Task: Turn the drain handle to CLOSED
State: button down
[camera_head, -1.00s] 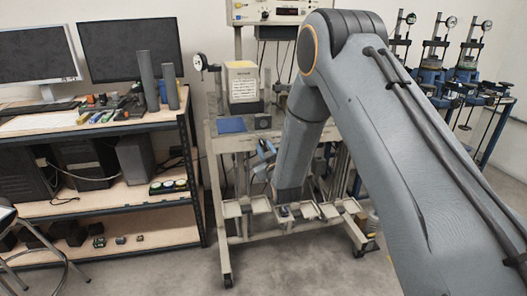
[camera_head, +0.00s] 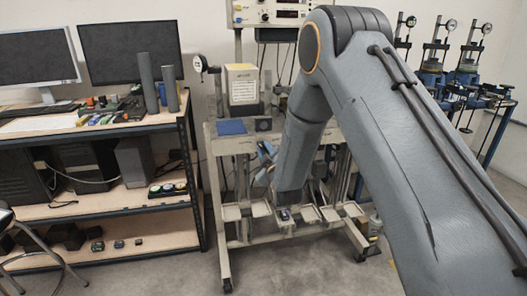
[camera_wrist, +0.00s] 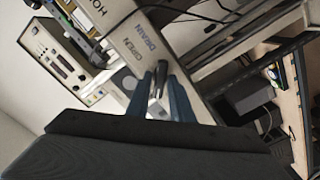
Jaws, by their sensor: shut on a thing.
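In the wrist view, my gripper (camera_wrist: 160,79) has its two blue fingers close around a narrow grey drain handle (camera_wrist: 158,84). The handle stands out from a pale panel (camera_wrist: 112,28). The panel carries the blue word DRAIN (camera_wrist: 146,43) and a word that looks like OPEN (camera_wrist: 130,50) beside the handle. Other lettering at the panel's edge is cut off. No CLOSED label can be read, and the handle's exact angle is hard to tell. In the head view, my gripper (camera_head: 264,152) is at the front of a wheeled test stand, and the handle cannot be made out.
The wheeled stand (camera_head: 228,146) has small trays (camera_head: 231,212) low on its front. A shelf bench (camera_head: 95,132) with monitors and tools stands at the left. Black-framed devices (camera_head: 433,72) stand at the back right. Bare floor (camera_head: 185,272) lies in front.

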jog(key=shift+a, duration=0.15)
jog(key=c, duration=1.8)
grip_release()
jog(key=shift+s, duration=0.1)
jog(key=shift+o, duration=0.2)
jog(key=shift+s, duration=0.1)
jog(key=b+v, duration=0.1)
jog(key=v, duration=0.6)
jog(key=shift+s, duration=0.3)
jog(key=shift+d+r, duration=0.1)
jog(key=shift+d, duration=0.15)
